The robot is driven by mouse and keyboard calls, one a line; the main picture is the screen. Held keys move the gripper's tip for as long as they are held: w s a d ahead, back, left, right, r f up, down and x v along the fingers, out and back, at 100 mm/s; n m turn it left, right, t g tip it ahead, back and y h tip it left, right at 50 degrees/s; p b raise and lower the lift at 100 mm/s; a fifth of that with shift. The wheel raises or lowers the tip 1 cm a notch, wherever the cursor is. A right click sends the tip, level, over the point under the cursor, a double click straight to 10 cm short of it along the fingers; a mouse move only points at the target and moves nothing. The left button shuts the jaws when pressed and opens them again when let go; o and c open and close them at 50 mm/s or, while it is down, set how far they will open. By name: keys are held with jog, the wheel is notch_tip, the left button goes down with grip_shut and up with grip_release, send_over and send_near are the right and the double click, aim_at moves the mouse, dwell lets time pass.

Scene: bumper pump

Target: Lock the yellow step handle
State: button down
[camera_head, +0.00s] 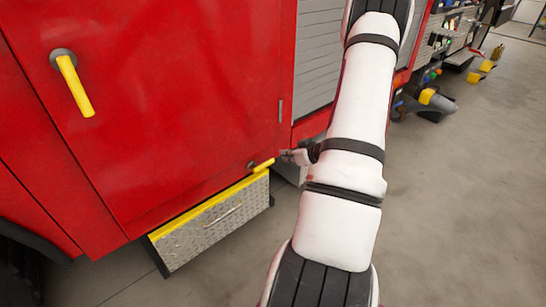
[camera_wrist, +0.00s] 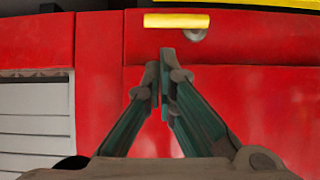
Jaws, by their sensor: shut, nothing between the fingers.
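The small yellow step handle (camera_head: 263,165) sits on the lower red panel, just above the step's right end. Its bar points right from a round dark pivot, roughly level. In the wrist view the handle (camera_wrist: 185,20) lies horizontal near the top, with its round mount (camera_wrist: 196,35) beside and below it. My gripper (camera_head: 299,157) is just right of the handle's free end in the head view. In the wrist view its fingertips (camera_wrist: 162,65) are together and empty, appearing below the handle with a gap in the picture. Actual contact cannot be told.
A diamond-plate step box (camera_head: 212,222) with a yellow top edge juts out under the red panel. A larger yellow handle (camera_head: 75,85) hangs on the red door, upper left. A grey roller shutter (camera_head: 318,50) stands behind my arm. Grey floor (camera_head: 460,200) is clear at right.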

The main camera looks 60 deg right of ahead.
aim_at(264, 166)
jog(key=b+x, duration=0.3)
jog(key=x, duration=0.7)
